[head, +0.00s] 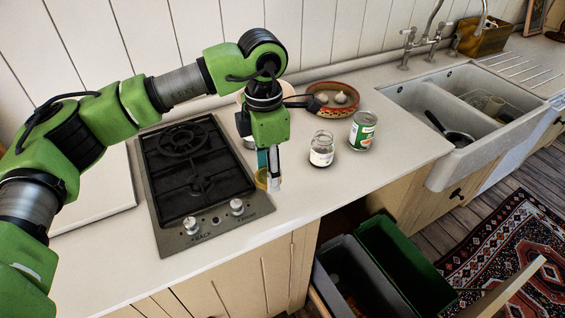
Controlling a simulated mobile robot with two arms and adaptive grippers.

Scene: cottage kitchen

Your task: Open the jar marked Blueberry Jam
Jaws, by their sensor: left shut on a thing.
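A small glass jar (321,150) with a white label and dark contents stands upright on the counter, right of the hob. Its label is too small to read, and no lid shows on its top. My left gripper (268,182) points down just left of the jar, near the hob's right edge. It is shut on a small golden, round-edged thing (261,179) that looks like a jar lid. The fingers hide part of it. The gripper and the jar are apart. My right gripper is out of view.
A green-and-white tin (362,131) stands right of the jar. Behind them is a terracotta bowl (333,97) with pale bulbs. The hob (192,172) lies to the left and the sink (450,112) to the right. Below the counter an open drawer holds bins (400,268). The front counter is clear.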

